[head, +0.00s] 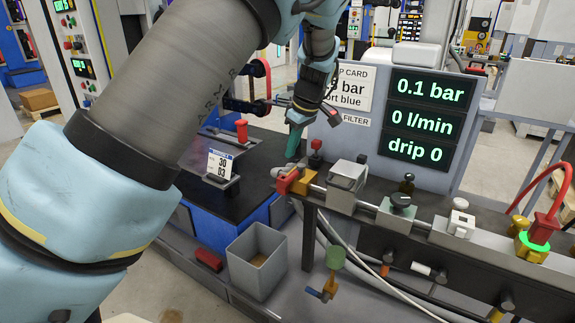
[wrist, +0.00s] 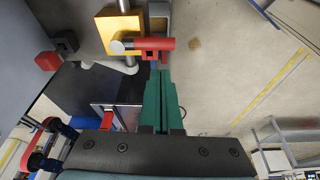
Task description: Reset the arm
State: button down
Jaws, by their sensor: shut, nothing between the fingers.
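My gripper (wrist: 164,102) shows in the wrist view as two green fingers closed together, with nothing between them. A red valve handle (wrist: 155,44) on a brass block (wrist: 121,26) lies just beyond the fingertips in the wrist view. Whether the fingertips touch it is unclear. The same red handle (head: 288,180) shows in the head view, close to the fingertips. My arm crosses the upper left of the head view.
A display panel (head: 428,118) reads 0.1 bar, 0 l/min, drip 0. A rail (head: 425,223) with fittings runs right, ending near a red hose (head: 553,200). A grey bin (head: 258,260) stands below. A card holder (head: 221,167) and red-topped part (head: 241,132) stand on the dark bench (head: 258,170).

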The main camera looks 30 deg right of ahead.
jog(key=w+a+m+g, duration=0.1)
jog(key=w+a, duration=0.1)
jog(key=a, duration=0.9)
jog(key=w+a+g, duration=0.1)
jog(key=w+a, duration=0.1)
jog(key=a, duration=0.8)
jog(key=s+a+m, duration=0.2)
jog(key=s+a, duration=0.4)
jog(key=a, duration=0.4)
jog(key=s+a+m+h, duration=0.1)
jog(key=s+a+m, duration=0.1)
jog(key=s+a, duration=0.4)
jog(key=a, duration=0.5)
jog(key=shift+s+m+h, duration=0.2)
jog(key=shift+m+h, duration=0.1)
jog(key=shift+m, duration=0.1)
